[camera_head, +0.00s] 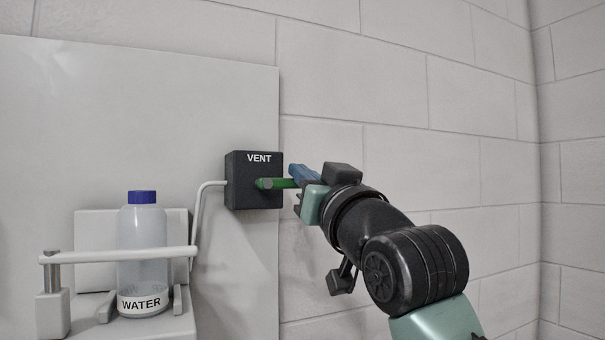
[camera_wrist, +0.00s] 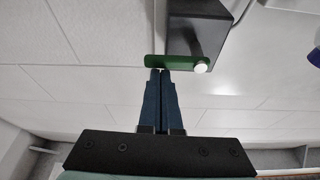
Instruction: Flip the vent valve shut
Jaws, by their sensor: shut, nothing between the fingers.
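The vent valve is a dark box (camera_head: 240,190) labelled VENT on the grey panel, with a green lever (camera_head: 280,183). The lever lies roughly level, reaching right from its pivot past the box edge. My gripper (camera_head: 295,172) is at the lever's free end. In the wrist view my gripper (camera_wrist: 161,70) has its blue fingers together, empty, with the tips against or very near the lever; contact is not certain.
A water bottle (camera_head: 142,240) with a blue cap stands on a holder at lower left, behind a white bar (camera_head: 120,254). A thin white tube (camera_head: 197,205) joins the valve box on its left. The block wall (camera_head: 450,130) to the right is bare.

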